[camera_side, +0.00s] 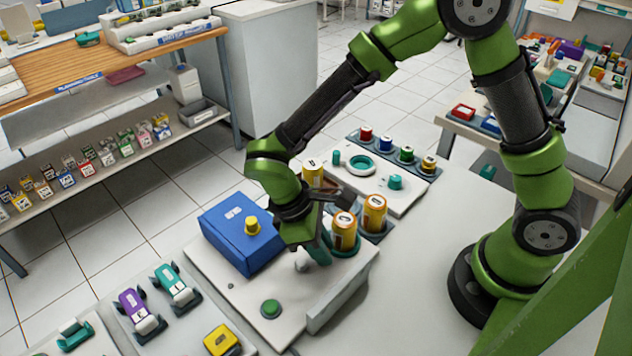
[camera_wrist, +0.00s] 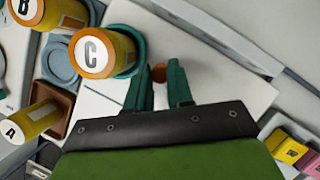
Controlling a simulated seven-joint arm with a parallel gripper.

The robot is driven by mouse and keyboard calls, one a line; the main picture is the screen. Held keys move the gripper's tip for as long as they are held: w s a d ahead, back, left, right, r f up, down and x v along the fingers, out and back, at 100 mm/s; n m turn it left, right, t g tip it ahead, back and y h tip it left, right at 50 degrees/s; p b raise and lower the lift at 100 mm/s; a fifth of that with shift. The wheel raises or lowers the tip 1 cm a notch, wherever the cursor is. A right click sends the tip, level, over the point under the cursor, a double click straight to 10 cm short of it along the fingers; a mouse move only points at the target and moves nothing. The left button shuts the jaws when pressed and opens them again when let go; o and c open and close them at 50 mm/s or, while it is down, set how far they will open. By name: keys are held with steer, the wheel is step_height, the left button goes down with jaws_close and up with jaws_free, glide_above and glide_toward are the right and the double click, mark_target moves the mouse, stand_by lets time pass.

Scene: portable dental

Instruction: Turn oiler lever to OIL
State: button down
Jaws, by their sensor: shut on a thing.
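My gripper (camera_side: 314,256) points down over the white base plate (camera_side: 244,288), to the right of the blue box (camera_side: 237,236) with a yellow knob (camera_side: 252,224). In the wrist view, the teal fingers of my gripper (camera_wrist: 160,72) are shut on a small brown knob (camera_wrist: 158,73), which appears to be the end of the oiler lever. Most of the lever is hidden by the fingers. I cannot read an OIL marking or tell the lever's angle.
Yellow canister C (camera_wrist: 94,52) stands in a teal ring close beside my fingers. Canister B (camera_wrist: 60,14) and canister A (camera_wrist: 31,117) stand farther off. A green button (camera_side: 270,308) sits at the plate's front. The table at right (camera_side: 410,290) is clear.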

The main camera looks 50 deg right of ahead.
steer(key=c, duration=1)
jaws_free()
steer(key=shift+r, duration=0.1)
steer(key=v, duration=1.6)
steer(key=shift+r, duration=0.4)
steer(key=shift+w, duration=0.15)
steer(key=s+d+r+m+t+y, duration=0.2)
steer(key=s+d+m+t, duration=0.2)
steer(key=d, duration=0.5)
steer(key=s+d+r+m+t+y, duration=0.2)
steer(key=s+d+m+t, duration=0.2)
steer(key=d, duration=0.5)
steer(key=m+t, duration=0.2)
steer(key=m, duration=0.1)
steer(key=shift+s+r+m+t+y, duration=0.25)
steer(key=shift+s+m+t+y, duration=0.05)
steer(key=shift+s+t+y, duration=0.1)
